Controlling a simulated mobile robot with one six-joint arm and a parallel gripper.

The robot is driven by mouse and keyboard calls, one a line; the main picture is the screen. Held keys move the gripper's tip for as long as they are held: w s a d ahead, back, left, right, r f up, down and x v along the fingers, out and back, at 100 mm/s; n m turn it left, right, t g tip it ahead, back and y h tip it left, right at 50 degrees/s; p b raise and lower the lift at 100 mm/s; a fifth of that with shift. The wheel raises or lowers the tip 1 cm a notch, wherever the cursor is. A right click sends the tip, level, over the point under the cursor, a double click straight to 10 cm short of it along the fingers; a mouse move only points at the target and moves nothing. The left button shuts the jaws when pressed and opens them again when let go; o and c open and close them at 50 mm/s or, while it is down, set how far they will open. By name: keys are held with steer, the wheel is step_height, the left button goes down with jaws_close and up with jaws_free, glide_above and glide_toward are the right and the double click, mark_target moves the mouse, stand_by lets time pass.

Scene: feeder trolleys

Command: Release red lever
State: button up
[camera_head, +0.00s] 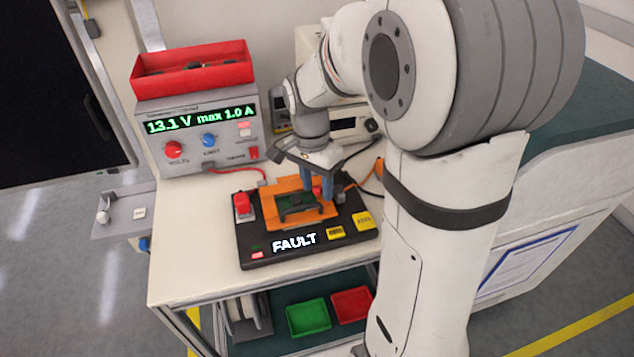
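A black test fixture (262,254) lies on the white bench, with a lit "FAULT" sign on its front. An orange frame (275,186) with a dark part (298,204) in it sits on the fixture. A red block-like piece (242,203) stands at the fixture's left side. A small red piece (317,189) shows by my gripper at the frame's right side; I cannot tell which red piece is the lever. My gripper (319,187) points down at the right part of the orange frame. Its fingers partly hide the small red piece, and their grip on it is unclear.
A power supply (196,151) reading 13.1 V, with a red tray (192,81) on top, stands at back left. A red cable (240,170) runs from it towards the fixture. Green (308,318) and red (352,304) bins sit below. My arm covers the right side.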

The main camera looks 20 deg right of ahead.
mark_target(339, 186)
steer(key=shift+r, duration=0.1)
steer(key=c, duration=0.8)
steer(key=shift+d+r+y+p, duration=0.35)
steer(key=shift+r+y+p, duration=0.1)
steer(key=shift+y, duration=0.3)
steer(key=shift+d+r+y+p, duration=0.3)
steer(key=shift+y+p, duration=0.1)
steer(key=shift+y, duration=0.35)
steer(key=y, duration=0.1)
steer(key=d+r+y, duration=0.1)
steer(key=y, duration=0.1)
steer(key=shift+d+y+p, duration=0.25)
steer(key=shift+y+p, duration=0.05)
steer(key=shift+p, duration=0.1)
steer(key=y, duration=0.1)
steer(key=d+y, duration=0.1)
steer(key=y, duration=0.1)
steer(key=d+y, duration=0.1)
steer(key=shift+d+r+n+y+p, duration=0.15)
steer(key=shift+r+n+y+p, duration=0.1)
steer(key=shift+n+y+p, duration=0.05)
steer(key=shift+d+f+y, duration=0.1)
steer(key=shift+d+y, duration=0.35)
steer(key=shift+y, duration=0.5)
steer(key=shift+d+f+y, duration=0.1)
steer(key=shift+d+y, duration=0.35)
steer(key=shift+y, duration=0.45)
steer(key=shift+d+f+y, duration=0.1)
steer(key=shift+d+y, duration=0.35)
steer(key=shift+y, duration=0.5)
